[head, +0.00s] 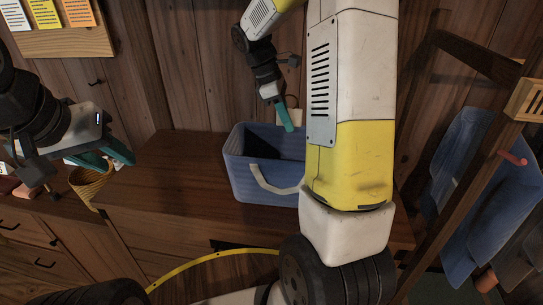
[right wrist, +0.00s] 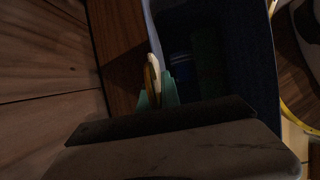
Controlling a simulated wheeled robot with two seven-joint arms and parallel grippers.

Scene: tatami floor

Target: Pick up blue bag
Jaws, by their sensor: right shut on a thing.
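The blue bag (head: 262,188) stands upright on the wooden cabinet top, open at the top, with a pale handle (head: 268,183) hanging on its front side. My right gripper (head: 287,122) reaches down at the bag's back rim and is shut on the pale far handle (head: 295,116). In the right wrist view, the teal fingertips (right wrist: 156,88) close around a pale strip beside the bag's dark interior (right wrist: 215,50). My right arm hides the bag's right part. My left gripper (head: 108,157) is open and empty at the left, apart from the bag.
A yellow woven basket (head: 90,184) stands at the left, just below my left gripper. The cabinet top (head: 165,165) is clear left of the bag. A wooden rack with blue cloth (head: 460,180) stands at the right. A plank wall is close behind.

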